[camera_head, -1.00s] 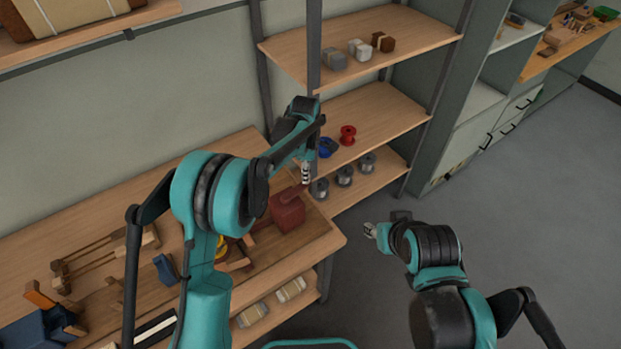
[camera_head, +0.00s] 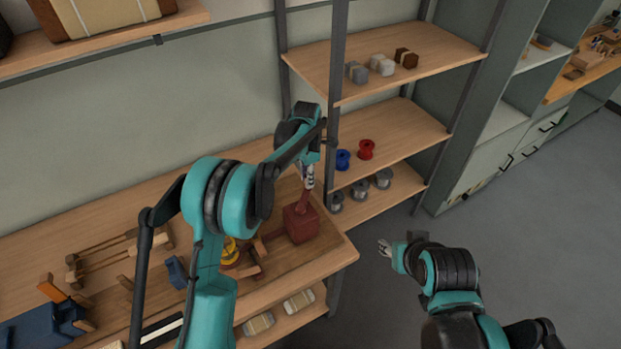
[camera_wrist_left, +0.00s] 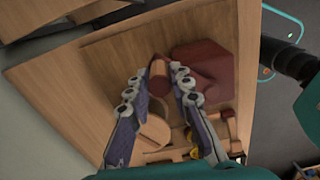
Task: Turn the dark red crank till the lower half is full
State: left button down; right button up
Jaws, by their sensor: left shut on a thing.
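The dark red crank (camera_head: 304,202) rises from a dark red box (camera_head: 301,226) near the right end of the workbench (camera_head: 338,250). My left gripper (camera_head: 308,178) is at the crank's upper end and shut on it. In the left wrist view, the gripper's fingers (camera_wrist_left: 158,85) stand on either side of the dark red crank handle (camera_wrist_left: 158,70), with the red box (camera_wrist_left: 205,70) behind. My right gripper (camera_head: 384,248) hangs over the floor, apart from the bench; its fingers are too small to read. My left arm hides part of the bench, and no half-filled part is clearly visible.
A yellow object (camera_head: 231,252) and wooden parts (camera_head: 262,262) lie left of the red box. A shelf post (camera_head: 335,140) stands close behind my left gripper. Shelves hold a blue spool (camera_head: 343,160), a red spool (camera_head: 366,149) and grey spools (camera_head: 360,189). The floor at right is clear.

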pick_arm(q)
jog(key=shift+a, duration=0.25)
jog(key=c, duration=1.4)
grip_release()
jog(key=shift+w, duration=0.1)
jog(key=shift+o, duration=0.2)
notch_tip(320, 180, up, 12)
